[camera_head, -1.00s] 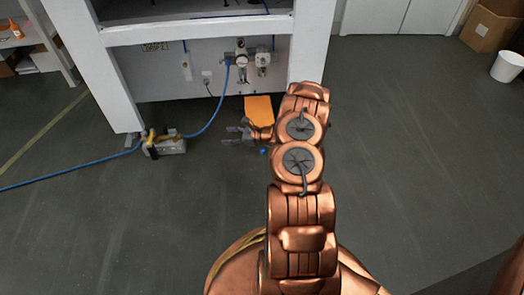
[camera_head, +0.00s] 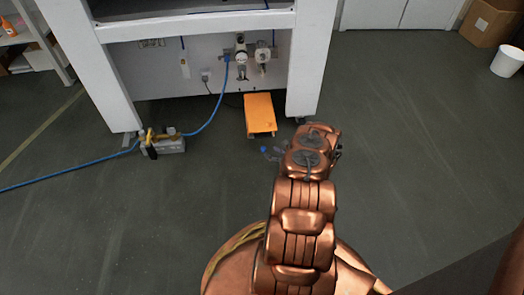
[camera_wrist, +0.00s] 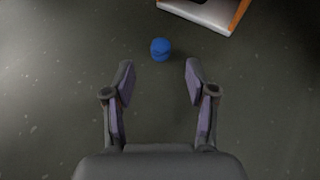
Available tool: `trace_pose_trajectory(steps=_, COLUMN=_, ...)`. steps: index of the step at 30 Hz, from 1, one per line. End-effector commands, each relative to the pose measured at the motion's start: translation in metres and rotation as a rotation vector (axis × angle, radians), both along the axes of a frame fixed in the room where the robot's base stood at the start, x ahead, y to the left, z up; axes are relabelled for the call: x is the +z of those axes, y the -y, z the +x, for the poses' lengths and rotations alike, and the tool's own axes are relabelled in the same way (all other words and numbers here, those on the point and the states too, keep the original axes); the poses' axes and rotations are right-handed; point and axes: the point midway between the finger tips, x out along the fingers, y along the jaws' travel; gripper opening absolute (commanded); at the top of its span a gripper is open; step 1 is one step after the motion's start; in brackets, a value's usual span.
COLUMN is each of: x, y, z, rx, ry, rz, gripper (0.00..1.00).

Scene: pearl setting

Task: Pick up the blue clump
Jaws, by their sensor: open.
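The blue clump (camera_wrist: 160,49) is a small rounded blue thing on the dark floor. In the wrist view it sits just beyond my open fingertips, about midway between them, and nothing touches it. My gripper (camera_wrist: 159,80) is open and empty. In the head view the clump (camera_head: 263,149) is a small blue spot in front of the orange piece. My gripper (camera_head: 271,155) there is mostly hidden behind my copper arm, with a grey finger showing close to the clump.
An orange pedal-like piece (camera_head: 260,114) stands on the floor beyond the clump, by the white frame (camera_head: 302,85). A metal block with a yellow part (camera_head: 165,144) and a blue hose (camera_head: 70,176) lie to the left. Open floor is at the right.

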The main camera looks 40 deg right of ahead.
Motion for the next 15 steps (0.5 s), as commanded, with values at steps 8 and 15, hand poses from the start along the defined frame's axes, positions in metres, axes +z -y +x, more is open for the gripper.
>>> trace_pose_trajectory(steps=8, x=-0.008, y=0.001, z=0.021, rx=0.002, ry=0.003, rz=-0.002, gripper=0.56)
trace_pose_trajectory(steps=15, x=-0.015, y=0.001, z=0.046, rx=0.003, ry=0.002, rz=-0.003, gripper=0.56)
